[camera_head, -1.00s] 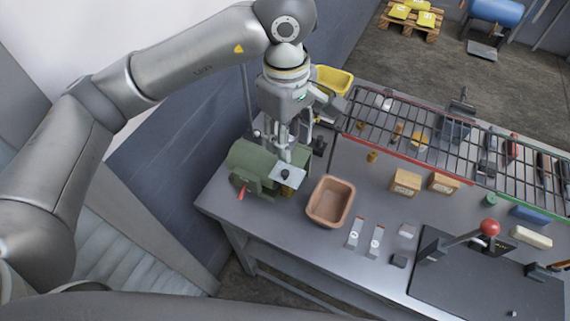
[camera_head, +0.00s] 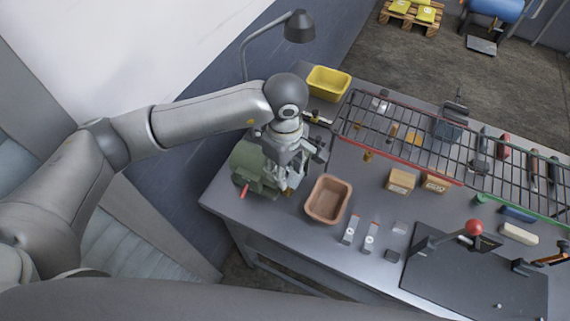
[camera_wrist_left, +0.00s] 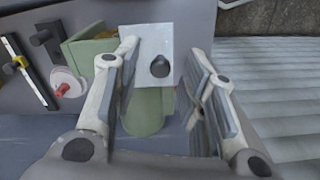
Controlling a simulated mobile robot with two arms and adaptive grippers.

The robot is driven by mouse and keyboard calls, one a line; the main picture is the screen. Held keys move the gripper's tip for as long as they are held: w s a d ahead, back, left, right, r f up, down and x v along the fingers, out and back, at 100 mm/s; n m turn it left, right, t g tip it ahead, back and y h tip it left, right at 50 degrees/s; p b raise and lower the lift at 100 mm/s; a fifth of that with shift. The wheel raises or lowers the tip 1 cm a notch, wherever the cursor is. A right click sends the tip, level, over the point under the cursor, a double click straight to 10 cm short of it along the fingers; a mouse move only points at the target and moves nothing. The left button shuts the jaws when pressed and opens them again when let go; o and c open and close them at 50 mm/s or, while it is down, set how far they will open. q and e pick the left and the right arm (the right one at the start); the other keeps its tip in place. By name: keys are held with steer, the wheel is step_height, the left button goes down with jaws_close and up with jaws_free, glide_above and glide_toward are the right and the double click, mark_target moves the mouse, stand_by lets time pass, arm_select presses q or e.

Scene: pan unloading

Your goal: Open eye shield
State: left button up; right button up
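The green bench machine (camera_head: 250,162) stands at the left end of the table. Its eye shield (camera_wrist_left: 148,42) is a pale, flat plate with a black knob (camera_wrist_left: 160,67), seen in the left wrist view. My left gripper (camera_wrist_left: 168,52) is open, with one finger on each side of the plate and knob. The knob appears free between the fingers; I cannot tell whether a finger touches the plate. In the head view my left gripper (camera_head: 290,184) is over the machine's right side and mostly hides the shield. My right gripper is not in view.
A brown bin (camera_head: 328,200) stands just right of the machine, and a yellow bin (camera_head: 328,83) is behind. A desk lamp (camera_head: 299,27) stands behind my arm. A wire rack (camera_head: 420,135) with a red edge spans the table's back right.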

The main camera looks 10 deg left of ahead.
mark_target(291, 167)
arm_select(q)
jaws_close()
steer(key=g+b, duration=0.1)
steer(key=b, duration=0.1)
steer(key=w+g+b, duration=0.1)
steer(key=g+y+b, duration=0.1)
steer(key=b, duration=0.1)
steer(key=shift+w+d+r+b, duration=0.25)
steer(key=shift+w+d+b, duration=0.05)
steer(key=shift+w+b, duration=0.05)
steer(key=shift+w+r+g+b, duration=0.25)
steer(key=shift+g+b, duration=0.25)
steer(key=shift+g, duration=0.2)
steer(key=shift+w+d+r+g+y, duration=0.15)
steer(key=shift+w+r+g+y, duration=0.05)
steer(key=shift+g+y, duration=0.25)
steer(key=shift+w+g, duration=0.3)
steer(key=shift+g, duration=0.25)
steer(key=shift+d, duration=0.1)
jaws_free()
